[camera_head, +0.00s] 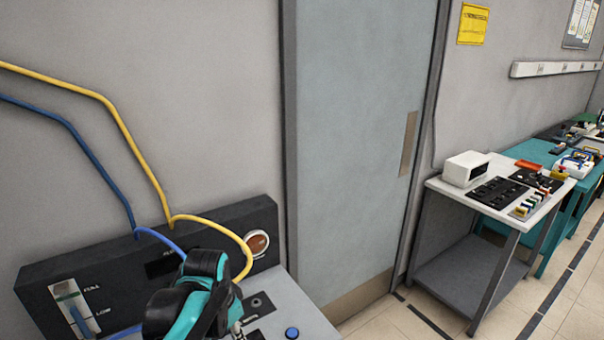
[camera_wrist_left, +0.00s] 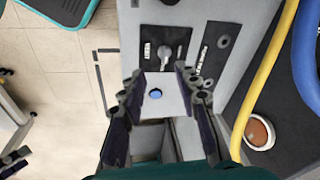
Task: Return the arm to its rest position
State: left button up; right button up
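My left arm, teal and black (camera_head: 205,292), shows at the bottom of the head view, in front of a grey console with a black upright panel (camera_head: 100,255). Its fingers are hard to make out there. In the left wrist view my left gripper (camera_wrist_left: 157,72) is open, its two dark fingers spread with nothing between them. A blue button (camera_wrist_left: 155,94) on the console top shows beyond the fingers; it also shows in the head view (camera_head: 292,333). I cannot make out my right gripper in either view.
A yellow cable (camera_head: 135,150) and a blue cable (camera_head: 85,150) hang at the panel, close to my arm. A black plate with a knob (camera_wrist_left: 165,52) is on the console. A door (camera_head: 360,130) stands behind; a cart (camera_head: 470,255) and teal table (camera_head: 555,220) are at right.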

pick_arm(q)
jog(key=s+a+f+n+t, duration=0.1)
jog(key=s+f+n+t, duration=0.1)
jog(key=s+n+t, duration=0.2)
jog(key=s+n, duration=0.3)
jog(key=s, duration=0.4)
jog(key=shift+s+f+n+t, duration=0.2)
jog(key=shift+n+t, duration=0.1)
jog(key=shift+t, duration=0.1)
jog(key=shift+a, duration=0.15)
